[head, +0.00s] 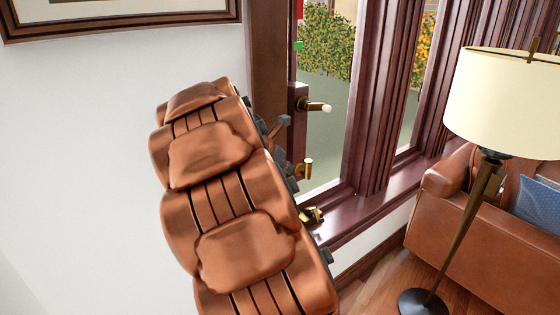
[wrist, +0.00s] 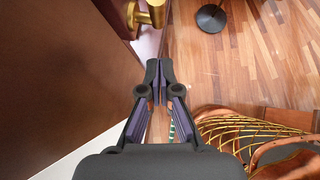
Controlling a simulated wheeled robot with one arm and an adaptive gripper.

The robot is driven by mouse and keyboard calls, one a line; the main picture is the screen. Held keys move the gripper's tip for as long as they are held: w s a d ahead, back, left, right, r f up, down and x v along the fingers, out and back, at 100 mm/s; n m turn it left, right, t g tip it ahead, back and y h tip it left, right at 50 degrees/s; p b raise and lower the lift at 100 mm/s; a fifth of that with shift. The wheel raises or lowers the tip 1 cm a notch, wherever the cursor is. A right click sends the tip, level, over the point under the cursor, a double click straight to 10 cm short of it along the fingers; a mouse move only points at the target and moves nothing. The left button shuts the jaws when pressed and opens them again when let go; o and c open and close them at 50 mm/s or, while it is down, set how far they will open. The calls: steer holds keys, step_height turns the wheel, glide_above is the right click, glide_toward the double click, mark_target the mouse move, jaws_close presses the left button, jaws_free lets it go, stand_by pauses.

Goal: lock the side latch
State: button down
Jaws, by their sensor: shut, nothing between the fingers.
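A dark red window frame (head: 300,95) shows in the head view, with a pale-tipped handle (head: 318,106) and a brass latch piece (head: 305,168) below it. Another brass fitting (head: 312,216) sits by the sill. I cannot tell for sure which is the side latch. In the wrist view a brass latch piece (wrist: 150,14) stands out at the top, beside a dark brown panel (wrist: 60,60). My gripper (wrist: 159,66) is shut and empty, its tips apart from the brass piece in the picture. My arm hides much of the window edge in the head view.
A floor lamp (head: 436,290) and a leather sofa (head: 480,240) stand at the right. A gold wire basket (wrist: 240,130) shows at the lower right of the wrist view. Open wooden floor (wrist: 240,70) lies beyond the gripper. A picture frame (head: 110,22) hangs at upper left.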

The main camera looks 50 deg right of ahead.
mark_target(307, 164)
steer(key=shift+s+d+f+p, duration=0.1)
steer(key=shift+d+f+p, duration=0.25)
steer(key=shift+d, duration=0.8)
steer(key=shift+s+d+f+p, duration=0.1)
steer(key=shift+d+f, duration=0.5)
steer(key=shift+d, duration=0.55)
steer(key=shift+s+d+f+p, duration=0.1)
steer(key=shift+d+f+p, duration=0.25)
steer(key=shift+d, duration=0.8)
steer(key=shift+d+r+p, duration=0.25)
steer(key=shift+r+p, duration=0.15)
steer(key=shift+p, duration=0.6)
steer(key=shift+d+p, duration=0.3)
steer(key=shift+p, duration=0.25)
steer(key=shift+s+d, duration=0.1)
